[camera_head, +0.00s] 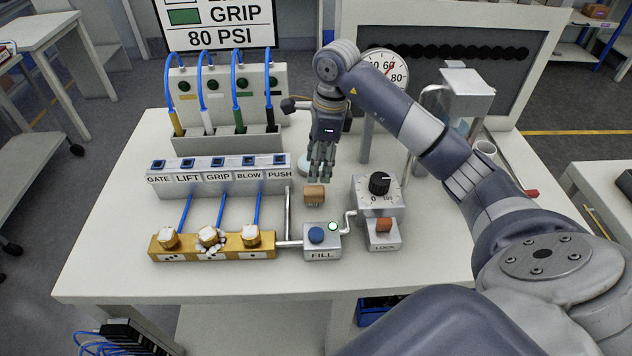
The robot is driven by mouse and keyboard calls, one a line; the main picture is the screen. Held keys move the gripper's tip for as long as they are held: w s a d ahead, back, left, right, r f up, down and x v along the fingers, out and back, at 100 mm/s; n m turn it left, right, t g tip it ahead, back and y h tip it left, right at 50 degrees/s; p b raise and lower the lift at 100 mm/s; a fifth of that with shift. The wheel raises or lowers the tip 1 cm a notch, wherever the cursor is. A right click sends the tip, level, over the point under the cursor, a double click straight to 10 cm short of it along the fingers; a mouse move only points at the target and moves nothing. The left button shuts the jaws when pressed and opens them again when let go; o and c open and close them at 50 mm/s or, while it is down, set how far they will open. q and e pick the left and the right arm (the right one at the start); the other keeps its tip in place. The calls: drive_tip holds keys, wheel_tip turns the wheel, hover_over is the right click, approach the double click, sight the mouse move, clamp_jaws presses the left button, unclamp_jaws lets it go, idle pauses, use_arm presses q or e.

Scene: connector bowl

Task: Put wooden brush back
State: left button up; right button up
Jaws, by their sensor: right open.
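A small brown wooden block, which looks like the wooden brush (314,195), lies on the white table near its middle. Its bristles cannot be made out. My right gripper (321,176) points down just behind and above it, with its fingers apart and nothing seen between them. The gripper and the brush look apart, though the exact height gap is hard to judge. My right arm comes in from the right and arches over the table. My left gripper is not in view.
In front are a yellow manifold (213,254), a FILL box (322,254) and a dial box (365,192) above a LOCK switch (383,241). A labelled socket strip (218,180) stands left, with a hose rack (225,143) behind. A gauge (385,70) stands behind the gripper.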

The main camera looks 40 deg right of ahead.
drive_tip(key=shift+s+d+r, duration=0.1)
drive_tip(key=shift+r, duration=0.75)
drive_tip(key=shift+s+d+r, duration=0.1)
drive_tip(key=shift+r, duration=0.7)
